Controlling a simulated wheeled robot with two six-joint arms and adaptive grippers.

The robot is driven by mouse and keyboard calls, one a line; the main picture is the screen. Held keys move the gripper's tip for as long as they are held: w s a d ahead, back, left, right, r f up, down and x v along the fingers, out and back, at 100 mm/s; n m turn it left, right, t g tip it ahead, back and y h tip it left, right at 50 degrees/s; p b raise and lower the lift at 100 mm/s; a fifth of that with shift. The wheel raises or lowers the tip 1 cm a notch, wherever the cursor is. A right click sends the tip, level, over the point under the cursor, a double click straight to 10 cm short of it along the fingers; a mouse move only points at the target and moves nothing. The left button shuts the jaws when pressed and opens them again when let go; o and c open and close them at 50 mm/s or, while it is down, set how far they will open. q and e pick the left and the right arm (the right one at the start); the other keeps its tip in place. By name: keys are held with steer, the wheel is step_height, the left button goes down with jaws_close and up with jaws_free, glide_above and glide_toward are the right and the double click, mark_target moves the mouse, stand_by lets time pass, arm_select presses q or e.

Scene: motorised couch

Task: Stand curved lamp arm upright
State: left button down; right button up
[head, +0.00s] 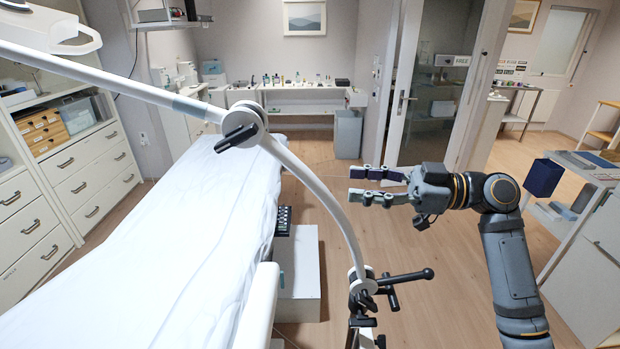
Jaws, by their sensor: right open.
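The white curved lamp arm (327,197) rises from a black clamp joint (362,285) at the bottom centre and bends to the upper left. It meets a round joint with a black lever (240,128). From there a straight white tube (110,83) runs to the lamp head (45,28) at the top left. My right gripper (366,184) is open and empty. Its fingers point left, to the right of the curved arm, and appear apart from it. My left gripper is not in view.
A couch with a white sheet (190,220) fills the left and centre. A black handset (283,220) is at its right side. A black T-handle (405,277) sticks out right of the clamp. A trolley (585,235) with a blue box (543,177) stands right. Wooden floor lies between.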

mark_target(317, 178)
steer(key=a+p, duration=0.1)
steer(key=a, duration=0.1)
steer(key=a+r+p, duration=0.1)
steer(key=a, duration=0.1)
steer(key=shift+a+r, duration=0.1)
steer(key=a, duration=0.1)
steer(key=a+p, duration=0.1)
steer(key=a, duration=0.1)
steer(key=a+p, duration=0.1)
steer(key=shift+w+a, duration=0.3)
steer(key=shift+a, duration=0.05)
steer(key=shift+w+a+f, duration=0.2)
steer(key=shift+a+f, duration=0.15)
steer(key=shift+a, duration=0.1)
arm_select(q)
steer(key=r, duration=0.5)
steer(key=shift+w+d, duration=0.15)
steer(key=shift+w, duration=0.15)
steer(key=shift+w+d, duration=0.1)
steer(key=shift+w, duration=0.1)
arm_select(e)
jaws_close()
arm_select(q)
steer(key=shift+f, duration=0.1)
